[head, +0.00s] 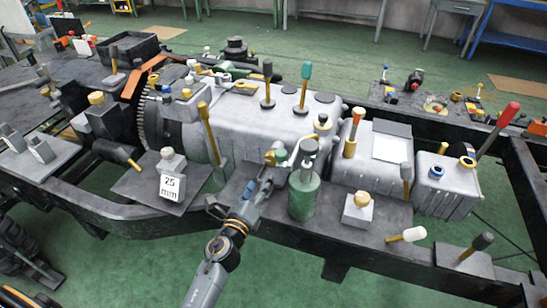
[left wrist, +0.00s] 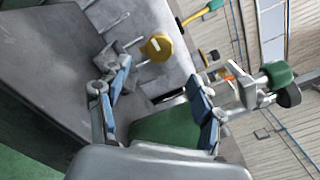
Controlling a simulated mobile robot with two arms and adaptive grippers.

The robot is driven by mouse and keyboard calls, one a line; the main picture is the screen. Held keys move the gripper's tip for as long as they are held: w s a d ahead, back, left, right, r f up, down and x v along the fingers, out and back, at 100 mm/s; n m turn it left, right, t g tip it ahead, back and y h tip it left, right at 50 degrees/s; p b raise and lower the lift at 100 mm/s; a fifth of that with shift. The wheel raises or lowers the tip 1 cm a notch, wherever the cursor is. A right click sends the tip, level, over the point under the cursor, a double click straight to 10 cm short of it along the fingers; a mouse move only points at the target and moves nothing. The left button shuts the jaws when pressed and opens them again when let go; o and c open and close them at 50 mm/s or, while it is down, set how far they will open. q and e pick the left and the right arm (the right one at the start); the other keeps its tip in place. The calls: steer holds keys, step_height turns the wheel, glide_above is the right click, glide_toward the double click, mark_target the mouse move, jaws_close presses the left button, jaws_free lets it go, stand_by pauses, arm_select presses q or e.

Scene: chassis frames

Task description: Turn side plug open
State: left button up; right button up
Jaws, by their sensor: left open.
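My left gripper (head: 258,187) is in front of the long grey housing (head: 225,130), just left of a green cylinder (head: 303,198) with a grey top. In the left wrist view the gripper (left wrist: 163,95) has its two blue-padded fingers apart, with nothing clearly held between them. A round yellow knob with a pale mark (left wrist: 157,47) lies beyond the fingertips, apart from them. In the head view a small brass fitting (head: 270,157) sits low on the housing's side, above the gripper. I cannot tell for certain which part is the side plug. My right gripper is not in view.
A "25 mm" block (head: 171,187) stands at left. The dark frame rail (head: 350,255) runs along the front, with green floor below.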

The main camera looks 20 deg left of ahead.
mark_target(271, 161)
arm_select(q)
steer(key=w, duration=1)
steer(key=shift+w+d+f+b, duration=0.1)
steer(key=shift+w+d+b, duration=0.1)
steer(key=shift+w+b, duration=0.2)
steer(key=c, duration=1.2)
steer(key=shift+o, duration=0.2)
